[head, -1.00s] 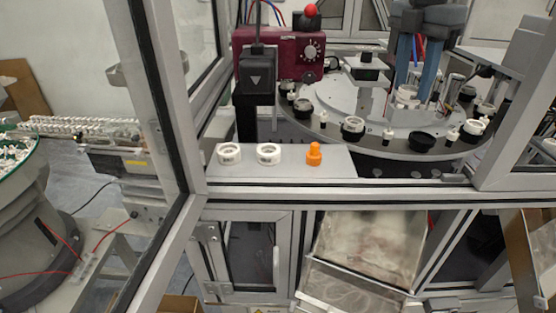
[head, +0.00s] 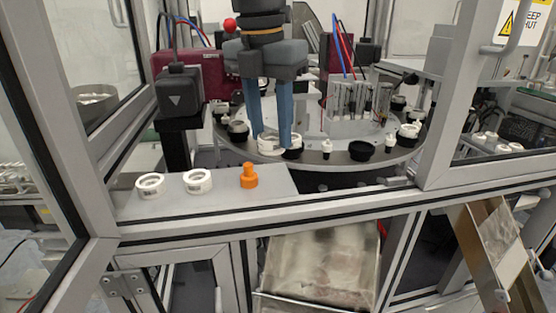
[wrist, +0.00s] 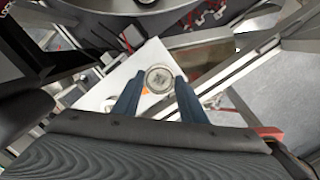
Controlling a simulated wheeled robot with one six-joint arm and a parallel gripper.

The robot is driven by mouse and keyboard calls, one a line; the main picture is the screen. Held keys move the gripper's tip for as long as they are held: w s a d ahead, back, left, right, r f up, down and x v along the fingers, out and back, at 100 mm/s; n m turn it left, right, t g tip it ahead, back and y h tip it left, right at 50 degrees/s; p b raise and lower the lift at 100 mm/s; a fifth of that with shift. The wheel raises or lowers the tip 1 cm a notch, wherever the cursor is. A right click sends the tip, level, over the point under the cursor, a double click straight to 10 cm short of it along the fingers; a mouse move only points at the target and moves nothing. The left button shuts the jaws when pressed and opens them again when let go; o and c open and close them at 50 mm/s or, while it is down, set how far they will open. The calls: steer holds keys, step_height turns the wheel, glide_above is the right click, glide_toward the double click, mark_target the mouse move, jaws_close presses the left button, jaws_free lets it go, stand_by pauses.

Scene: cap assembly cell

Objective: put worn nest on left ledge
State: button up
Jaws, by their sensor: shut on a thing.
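My gripper (head: 271,143) is shut on a white ring-shaped nest (head: 269,142), held between its two blue fingers. In the wrist view the held nest (wrist: 158,79) is a round pale ring between the fingertips (wrist: 155,88). In the head view it appears in front of the turntable's near rim, beyond the ledge. The pale left ledge (head: 272,184) lies nearer and to the left. Two white nests, one at the left (head: 150,185) and one in the middle (head: 197,181), stand on it, with an orange piece (head: 249,177) to their right.
The round turntable (head: 320,158) carries several black and white parts. A dark box-shaped device (head: 180,90) stands behind the ledge on the left. Grey frame posts (head: 445,110) bound the opening on both sides. The ledge's right end is bare.

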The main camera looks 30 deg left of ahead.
mark_target(266, 143)
steer(key=shift+f+p, duration=0.75)
steer(key=shift+f, duration=2.4)
steer(key=shift+f, duration=0.15)
steer(key=o, duration=1.1)
steer(key=shift+c, duration=0.2)
steer(key=r+b, duration=0.1)
steer(key=r, duration=0.3)
steer(key=s+r, duration=0.1)
steer(key=r, duration=0.3)
steer(key=r+b, duration=0.1)
steer(key=r, duration=0.3)
steer(key=shift+s+a+r+b, duration=0.1)
steer(key=shift+s+r+b, duration=0.1)
steer(key=shift+b, duration=0.1)
